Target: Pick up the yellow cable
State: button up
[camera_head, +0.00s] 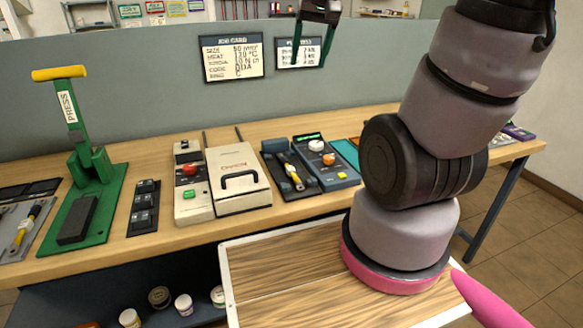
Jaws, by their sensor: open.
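My gripper (309,58) is at the top of the view, in front of the grey partition and high above the workbench. Its two fingers point down, apart, with nothing between them. I cannot clearly make out a yellow cable. A yellow and black slender item (291,171) lies on a dark tray in the middle of the bench. Another yellow and black item (28,226) lies on a grey tray at the far left. Both are too small to identify surely, and my gripper is well apart from both.
A green press (90,160) with a yellow handle stands at left. A cream oven (238,194), a box with red and green buttons (192,195) and a blue device (325,163) stand on the workbench (155,246). Several jars (184,304) sit below. My arm hides the bench's right part.

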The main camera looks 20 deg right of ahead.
jog(key=w+f+n+g, duration=0.25)
jog(key=w+f, duration=0.65)
jog(key=f, duration=0.6)
jog(key=g, duration=0.2)
send_over(289, 166)
jog(key=shift+n, duration=0.45)
jog(key=f, duration=1.4)
jog(key=shift+s+a+f, duration=0.2)
jog(key=shift+s+f, duration=0.1)
jog(key=shift+f, duration=0.05)
jog(key=f, duration=0.5)
jog(key=shift+w+d+f, duration=0.2)
jog(key=shift+d+f, duration=0.05)
jog(key=shift+f, duration=0.1)
grip_shut()
